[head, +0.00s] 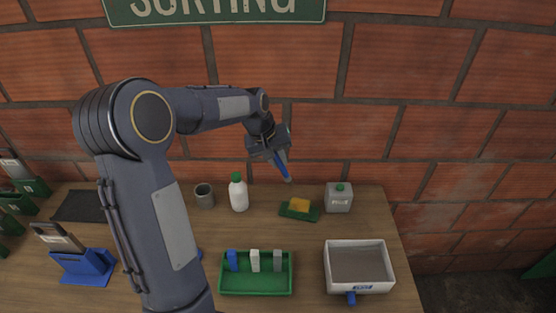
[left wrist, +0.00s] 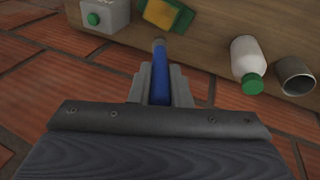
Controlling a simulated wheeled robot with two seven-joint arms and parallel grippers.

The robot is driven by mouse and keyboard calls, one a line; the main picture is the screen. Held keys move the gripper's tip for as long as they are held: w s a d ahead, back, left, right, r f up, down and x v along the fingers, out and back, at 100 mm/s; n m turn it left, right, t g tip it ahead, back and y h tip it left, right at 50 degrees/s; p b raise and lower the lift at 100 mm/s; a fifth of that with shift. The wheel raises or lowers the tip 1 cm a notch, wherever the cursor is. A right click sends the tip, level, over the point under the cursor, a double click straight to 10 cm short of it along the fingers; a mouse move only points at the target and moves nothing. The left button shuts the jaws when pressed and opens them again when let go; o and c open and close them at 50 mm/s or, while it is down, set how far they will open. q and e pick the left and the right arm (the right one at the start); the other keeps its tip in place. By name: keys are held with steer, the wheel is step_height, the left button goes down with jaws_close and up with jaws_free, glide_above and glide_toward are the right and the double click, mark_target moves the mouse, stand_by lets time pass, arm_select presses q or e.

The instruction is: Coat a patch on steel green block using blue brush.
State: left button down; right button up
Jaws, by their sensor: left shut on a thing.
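My left gripper (head: 272,150) is raised above the back of the table, near the brick wall. It is shut on the blue brush (head: 282,165), which points down and right, clear of the table. In the left wrist view the brush (left wrist: 160,58) stands out from between the fingers (left wrist: 160,88). Several green blocks (head: 37,188) are at the far left edge; a steel-grey plate (head: 12,165) stands by them. I cannot tell which is the steel one. The gripper is far to their right. My right gripper is not in view.
A white bottle (head: 239,194), grey cup (head: 204,195), yellow sponge on green (head: 300,206) and grey canister (head: 339,199) stand at the back. In front are a green tray (head: 256,287) with upright pieces and a white tray (head: 358,246). A blue stand (head: 85,268) is left.

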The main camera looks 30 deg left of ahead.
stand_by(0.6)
arm_select(q)
steer(key=shift+s+d+f+b, duration=0.1)
steer(key=shift+s+f+b, duration=0.15)
steer(key=shift+s+b, duration=0.15)
steer(key=shift+s+d+f, duration=0.15)
steer(key=shift+s, duration=0.4)
